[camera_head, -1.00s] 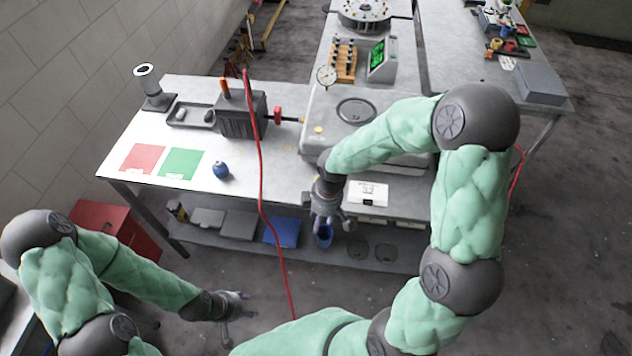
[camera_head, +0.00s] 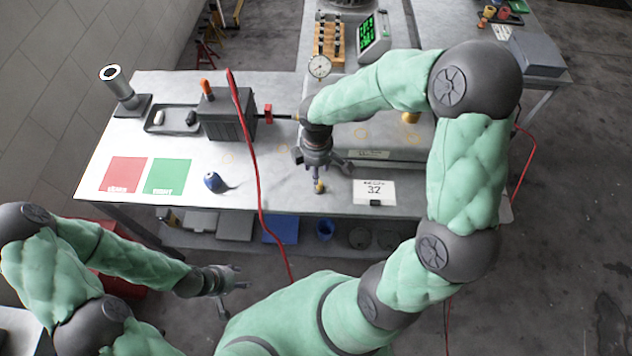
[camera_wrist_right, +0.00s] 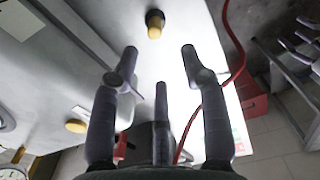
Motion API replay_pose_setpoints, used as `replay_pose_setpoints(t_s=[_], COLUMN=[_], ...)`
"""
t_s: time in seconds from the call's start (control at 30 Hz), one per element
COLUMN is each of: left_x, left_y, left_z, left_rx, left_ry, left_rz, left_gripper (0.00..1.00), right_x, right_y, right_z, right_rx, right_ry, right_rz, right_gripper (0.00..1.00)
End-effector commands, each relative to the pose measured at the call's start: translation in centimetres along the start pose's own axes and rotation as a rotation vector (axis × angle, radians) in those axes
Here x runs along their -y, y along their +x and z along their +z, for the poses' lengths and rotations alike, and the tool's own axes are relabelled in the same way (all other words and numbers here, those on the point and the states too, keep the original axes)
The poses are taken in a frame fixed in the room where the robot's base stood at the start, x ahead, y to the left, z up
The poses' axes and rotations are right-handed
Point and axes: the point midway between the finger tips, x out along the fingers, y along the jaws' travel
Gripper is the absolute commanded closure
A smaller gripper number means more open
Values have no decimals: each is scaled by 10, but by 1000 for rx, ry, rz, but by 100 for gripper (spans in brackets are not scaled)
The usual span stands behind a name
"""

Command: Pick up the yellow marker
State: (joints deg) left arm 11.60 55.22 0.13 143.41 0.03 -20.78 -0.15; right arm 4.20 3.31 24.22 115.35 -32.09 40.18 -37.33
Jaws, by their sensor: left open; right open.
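A short yellow-and-dark piece, which looks like the yellow marker (camera_head: 320,187), is on the bench top near its front edge in the head view. In the right wrist view the marker (camera_wrist_right: 154,24) shows at the top, beyond my fingertips and between their lines. My right gripper (camera_head: 325,170) is just above and beside it, pointing down. Its fingers (camera_wrist_right: 160,65) are spread, with nothing between them. My left gripper (camera_head: 225,283) is open and empty, low in front of the bench at the left, far from the marker.
A red cable (camera_head: 253,160) hangs just left of my right gripper. A white card reading 32 (camera_head: 374,191) stands to the right. A blue round object (camera_head: 213,181), a green mat (camera_head: 167,176) and a red mat (camera_head: 123,174) are at the left. A dial gauge (camera_head: 319,67) stands behind.

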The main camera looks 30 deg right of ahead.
Motion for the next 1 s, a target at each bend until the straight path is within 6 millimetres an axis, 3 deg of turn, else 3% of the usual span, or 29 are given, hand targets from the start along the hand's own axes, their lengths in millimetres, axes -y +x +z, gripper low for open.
replay_pose_setpoints(t_s=[0.1,0.47,0.8,1.0], left_x=[2,4,9,8], left_y=[6,11,24,24], left_z=[1,0,-1,-1], left_rx=[2,1,1,1], left_ry=[0,0,0,0], left_rz=[0,0,0,0], left_gripper=[47,47,47,47], right_x=[1,-1,-4,-4], right_y=[21,43,86,86], right_z=[0,2,8,8], right_rx=[1,0,-1,-2], right_ry=[-1,0,-1,-1], right_rz=[-3,-1,-3,0], right_gripper=[55,55,55,55])
